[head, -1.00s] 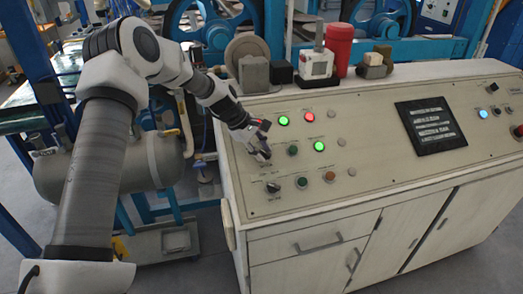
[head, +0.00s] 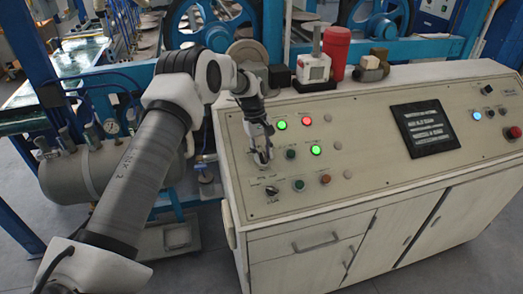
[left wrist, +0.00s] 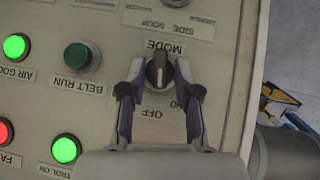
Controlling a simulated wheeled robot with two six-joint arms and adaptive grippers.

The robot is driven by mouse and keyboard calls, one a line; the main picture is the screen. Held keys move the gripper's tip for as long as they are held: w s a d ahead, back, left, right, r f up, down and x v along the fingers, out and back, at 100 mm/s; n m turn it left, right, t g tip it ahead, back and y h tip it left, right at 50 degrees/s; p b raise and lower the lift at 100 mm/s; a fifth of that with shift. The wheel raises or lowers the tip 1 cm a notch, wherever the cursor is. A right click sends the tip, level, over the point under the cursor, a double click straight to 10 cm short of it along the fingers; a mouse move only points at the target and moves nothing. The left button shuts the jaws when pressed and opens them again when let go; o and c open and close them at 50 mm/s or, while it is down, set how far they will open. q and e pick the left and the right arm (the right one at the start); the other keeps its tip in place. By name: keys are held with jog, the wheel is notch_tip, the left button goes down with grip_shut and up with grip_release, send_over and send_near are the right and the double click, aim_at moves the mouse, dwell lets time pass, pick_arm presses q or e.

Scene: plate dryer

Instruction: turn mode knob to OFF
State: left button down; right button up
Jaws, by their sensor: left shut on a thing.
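The mode knob (left wrist: 159,71) is a dark round knob beside the MODE label in the left wrist view. A pale mark on it points down, toward the side with the OFF label (left wrist: 153,113); its exact setting is hard to tell. My left gripper (left wrist: 159,75) has one finger on each side of the knob and is shut on it. In the head view my left gripper (head: 262,158) reaches down to the left part of the sloped panel (head: 370,160) and hides the knob. My right gripper is in neither view.
Close by are the green BELT RUN button (left wrist: 82,57), lit green and red lamps, and a second dark knob (head: 272,190) nearer the panel's front. A red canister (head: 337,48) and small devices stand on the back ledge. The panel's right middle holds a dark screen (head: 425,127).

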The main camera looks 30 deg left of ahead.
pick_arm(q)
jog(key=shift+s+d+f+m+g+y, duration=0.2)
jog(key=shift+f+m+g+y, duration=0.2)
jog(key=shift+m+g, duration=0.25)
jog(key=c, duration=1.2)
grip_release()
jog(key=shift+r, duration=0.1)
jog(key=shift+o, duration=0.2)
jog(key=shift+w, duration=0.15)
jog(key=shift+w+r, duration=0.1)
jog(key=shift+r, duration=0.15)
jog(key=v, duration=1.1)
jog(key=shift+r, duration=0.25)
jog(key=shift+a, duration=0.1)
